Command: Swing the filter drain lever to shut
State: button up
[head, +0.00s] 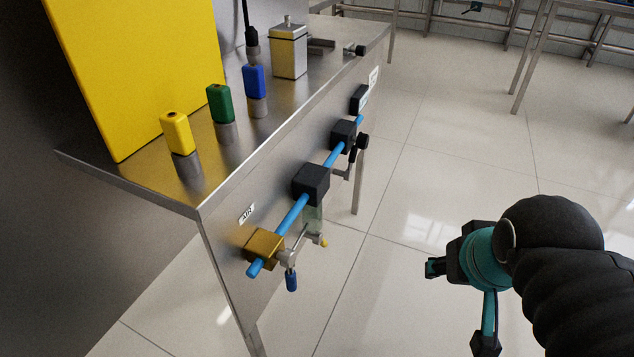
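A blue air tube (292,213) runs along the front face of the steel bench, through a brass block (264,248) and a black block (311,184). A pale see-through bowl (313,218) hangs under the black block. A small metal lever with a yellow tip (323,242) sticks out below the bowl; it looks like the filter drain lever. A blue-handled lever (291,280) hangs down beside the brass block. My gripper (459,306) is at the lower right, well apart from the levers. Its fingers are spread, with nothing between them.
Further along the tube are another black block (343,135) and a black knob (361,142). On the bench top (140,180) stand yellow, green and blue capped posts and a big yellow panel (140,70). The tiled floor (400,210) between bench and gripper is clear.

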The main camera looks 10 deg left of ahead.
aim_at(317, 238)
jog(key=u, duration=2.1)
jog(key=k, duration=1.05)
jog(key=z, duration=1.95)
